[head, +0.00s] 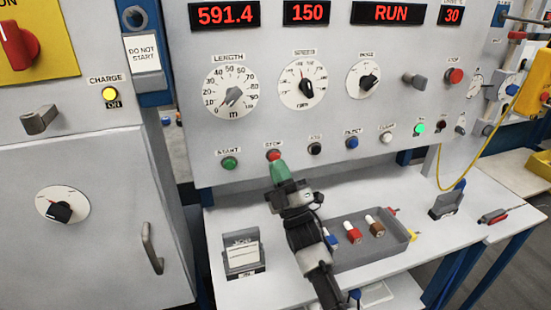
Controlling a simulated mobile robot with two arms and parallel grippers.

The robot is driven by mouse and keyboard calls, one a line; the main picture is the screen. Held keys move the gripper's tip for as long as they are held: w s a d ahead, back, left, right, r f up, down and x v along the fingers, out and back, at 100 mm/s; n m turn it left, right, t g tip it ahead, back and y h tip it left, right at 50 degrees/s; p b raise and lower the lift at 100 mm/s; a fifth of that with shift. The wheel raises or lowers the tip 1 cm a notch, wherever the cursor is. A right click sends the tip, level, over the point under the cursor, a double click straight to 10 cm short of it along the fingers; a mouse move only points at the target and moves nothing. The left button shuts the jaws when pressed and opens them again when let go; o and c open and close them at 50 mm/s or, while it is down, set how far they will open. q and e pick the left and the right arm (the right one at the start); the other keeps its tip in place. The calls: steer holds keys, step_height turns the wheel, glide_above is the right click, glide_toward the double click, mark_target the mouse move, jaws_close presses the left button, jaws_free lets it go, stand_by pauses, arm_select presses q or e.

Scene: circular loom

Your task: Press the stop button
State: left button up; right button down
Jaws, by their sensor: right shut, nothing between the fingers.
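The stop button (274,155) is a small red button under a label on the grey control panel, right of the green start button (229,163). My right gripper (279,168) has green fingers and is shut and empty. Its fingertips are just below the stop button and overlap its lower edge in the head view. I cannot tell whether they touch it. The display (390,13) reads RUN. My left gripper is not in view.
More buttons and dials line the panel, with a red knob-like button (454,76) at the right. Below, a white table holds a grey tray (372,256) with several colored items and a card stand (242,256). A yellow cable hangs at the right.

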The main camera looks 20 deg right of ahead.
steer(key=shift+w+b, duration=0.4)
steer(key=shift+w, duration=0.05)
steer(key=shift+w+b, duration=0.4)
steer(key=shift+b, duration=0.05)
stand_by(0.8)
steer(key=shift+s, duration=0.1)
steer(key=shift+s+p, duration=0.5)
steer(key=shift+s, duration=0.25)
steer(key=shift+s, duration=0.1)
steer(key=s+p, duration=0.2)
steer(key=s, duration=0.2)
steer(key=shift+s, duration=0.4)
